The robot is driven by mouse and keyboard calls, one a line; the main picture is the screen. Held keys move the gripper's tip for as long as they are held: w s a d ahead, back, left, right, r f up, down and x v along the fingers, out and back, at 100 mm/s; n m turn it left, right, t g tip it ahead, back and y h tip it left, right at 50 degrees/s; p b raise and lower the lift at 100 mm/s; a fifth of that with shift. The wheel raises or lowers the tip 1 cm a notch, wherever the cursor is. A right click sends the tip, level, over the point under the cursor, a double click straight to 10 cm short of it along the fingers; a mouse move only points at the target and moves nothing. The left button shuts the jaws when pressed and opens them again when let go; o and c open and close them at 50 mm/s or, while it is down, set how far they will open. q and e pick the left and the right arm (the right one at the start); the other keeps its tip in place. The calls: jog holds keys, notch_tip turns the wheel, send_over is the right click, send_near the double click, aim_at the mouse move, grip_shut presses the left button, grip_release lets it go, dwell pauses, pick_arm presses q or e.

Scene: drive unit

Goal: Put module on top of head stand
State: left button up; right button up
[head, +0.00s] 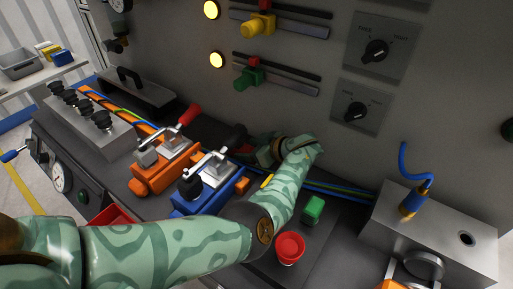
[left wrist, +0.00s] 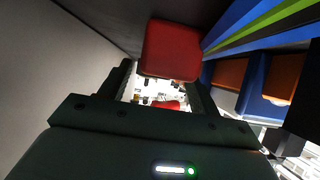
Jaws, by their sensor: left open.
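My left arm reaches across the head view from the lower left and bends back at the panel foot, with the left gripper (head: 262,152) pointing left behind the blue clamp. In the left wrist view my left gripper (left wrist: 162,82) is open. A red block-shaped part (left wrist: 172,48) lies just beyond and between its fingertips; I cannot tell whether it touches them. No part is clearly recognisable as the module or the head stand. A grey box (head: 405,228) with a round hole stands at the right, with a blue plug on top. My right gripper is not seen.
An orange clamp (head: 160,172) with a red-handled lever and a blue clamp (head: 203,196) stand mid-bench. A green button (head: 314,208) and a red button (head: 290,248) are near my forearm. Cables run along the panel foot. Black knobs (head: 78,104) stand at left.

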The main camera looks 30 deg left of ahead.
pick_arm(q)
jog(key=p+v, duration=0.3)
jog(key=v, duration=0.8)
jog(key=shift+d, duration=0.35)
jog(key=shift+r, duration=0.15)
jog(key=shift+r, duration=0.1)
